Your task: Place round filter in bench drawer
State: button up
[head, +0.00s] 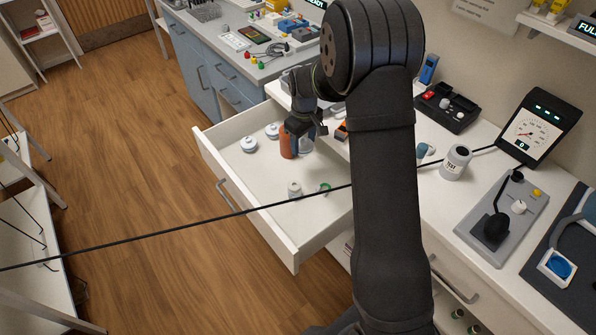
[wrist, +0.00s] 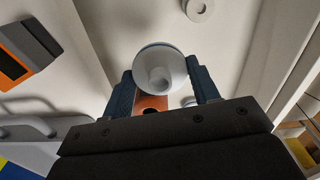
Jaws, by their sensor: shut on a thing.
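The bench drawer (head: 228,160) is pulled open, its white floor showing. My gripper (head: 303,134) is above the drawer's inside, towards its back. In the wrist view my gripper (wrist: 162,90) has its blue fingers on either side of a white round piece with a raised hub, likely the round filter (wrist: 160,62), and is shut on it. In the head view the held piece is mostly hidden by the gripper. I cannot tell whether it touches the drawer floor.
An orange-brown bottle (head: 287,143) is close beside my gripper. White round pieces (head: 249,145) (head: 272,130), a small white piece (head: 295,189) and a green ring (head: 325,187) lie in the drawer. A black cable (head: 150,237) crosses the view. The drawer's front middle is clear.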

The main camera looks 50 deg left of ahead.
send_over(270, 172)
notch_tip(270, 172, down, 9)
jog(key=shift+r, duration=0.15)
jog(key=shift+f, duration=1.95)
jog(key=shift+f, duration=0.15)
jog(key=o, duration=1)
notch_tip(270, 172, up, 12)
jog(key=shift+r, duration=0.15)
